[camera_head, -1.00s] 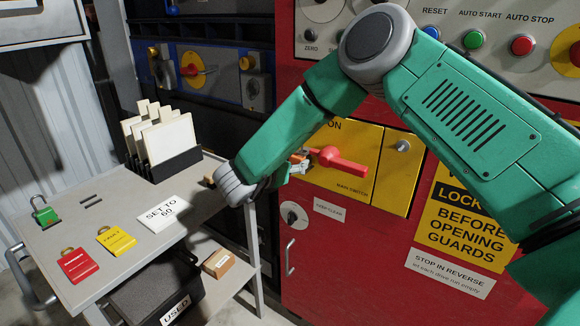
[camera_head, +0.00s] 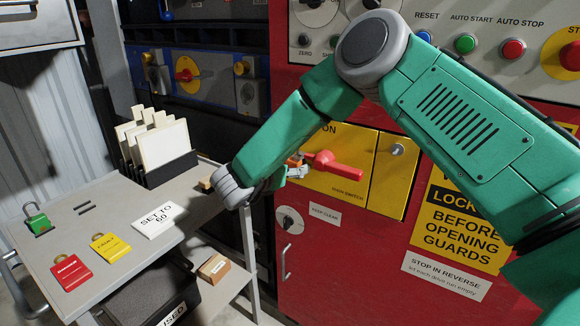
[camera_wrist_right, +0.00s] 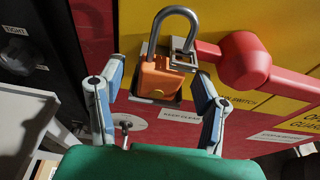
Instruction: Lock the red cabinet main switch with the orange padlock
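The red switch handle (camera_head: 335,167) points right on the yellow panel (camera_head: 378,204) of the red cabinet. It also shows in the right wrist view (camera_wrist_right: 243,60). The orange padlock (camera_wrist_right: 160,78) is upright beside the handle's left end, with its grey shackle (camera_wrist_right: 176,14) on top and a metal bracket (camera_wrist_right: 183,58) at the shackle's right leg. I cannot tell whether the shackle passes through the bracket or is closed. My right gripper (camera_wrist_right: 157,78) is open around the padlock body, with a clear gap on the left side. In the head view my wrist and arm partly hide this. My left gripper is out of view.
A small knob (camera_head: 288,221) sits below the switch.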

